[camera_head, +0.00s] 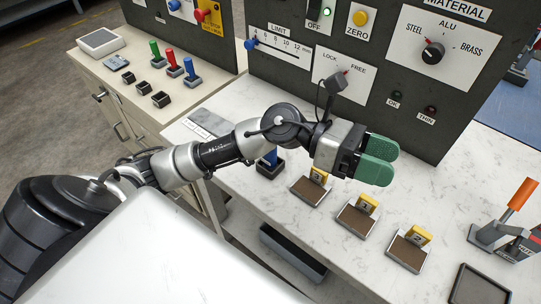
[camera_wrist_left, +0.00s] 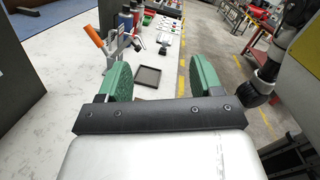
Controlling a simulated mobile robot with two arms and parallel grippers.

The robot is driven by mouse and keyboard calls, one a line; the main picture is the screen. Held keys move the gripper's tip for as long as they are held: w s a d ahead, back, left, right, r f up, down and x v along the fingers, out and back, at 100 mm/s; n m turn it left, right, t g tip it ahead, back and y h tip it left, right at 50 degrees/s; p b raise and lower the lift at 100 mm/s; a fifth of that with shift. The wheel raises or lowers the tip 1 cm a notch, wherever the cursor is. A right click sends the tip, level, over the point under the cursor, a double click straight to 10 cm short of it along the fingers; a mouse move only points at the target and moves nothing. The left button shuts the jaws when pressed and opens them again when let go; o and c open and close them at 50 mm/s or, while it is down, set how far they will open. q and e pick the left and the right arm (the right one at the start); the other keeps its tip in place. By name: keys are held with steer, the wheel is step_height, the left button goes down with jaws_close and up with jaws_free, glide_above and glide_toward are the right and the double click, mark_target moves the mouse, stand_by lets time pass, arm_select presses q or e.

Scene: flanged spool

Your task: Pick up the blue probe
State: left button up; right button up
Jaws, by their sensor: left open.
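The blue probe (camera_head: 271,156) stands upright in a small dark holder (camera_head: 270,169) on the white marble-look bench, partly hidden behind my left forearm. My left gripper (camera_head: 379,160) has green fingers and is held above the bench, to the right of the probe and apart from it. In the left wrist view the left gripper (camera_wrist_left: 160,78) is open, with nothing between its fingers. The probe is not seen in that view. My right gripper is in neither view.
Several brown pads with yellow number tags, one of them a numbered block (camera_head: 357,218), lie along the bench front. An orange-handled clamp (camera_head: 507,222) and a dark tray (camera_head: 481,284) are at right. The dark control panel (camera_head: 345,75) stands behind.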

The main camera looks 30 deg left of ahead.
arm_select(q)
steer(key=w+a+f+m+y, duration=0.1)
steer(key=a+f+m+y, duration=0.1)
steer(key=a+y, duration=0.4)
steer(key=w+a+f+m+g+y, duration=0.1)
steer(key=w+a+f+m+y, duration=0.1)
steer(key=a+y, duration=0.4)
steer(key=w+a+f+m+y, duration=0.2)
steer(key=a+y, duration=0.4)
steer(key=a, duration=0.5)
steer(key=shift+w+a+f+m+g, duration=0.15)
steer(key=shift+f+m+g, duration=0.2)
steer(key=shift+m, duration=0.25)
steer(key=shift+y, duration=0.3)
step_height(320, 180, down, 5)
steer(key=shift+a+r+p, duration=0.1)
steer(key=shift+r+p, duration=0.05)
steer(key=shift+p, duration=0.25)
steer(key=f+p, duration=0.1)
steer(key=f, duration=0.3)
steer(key=shift+s+a+f+p, duration=0.2)
steer(key=shift+f+p, duration=0.1)
steer(key=shift+p, duration=0.1)
steer(key=shift+d+f, duration=0.1)
steer(key=shift+f, duration=0.45)
steer(key=c, duration=1.1)
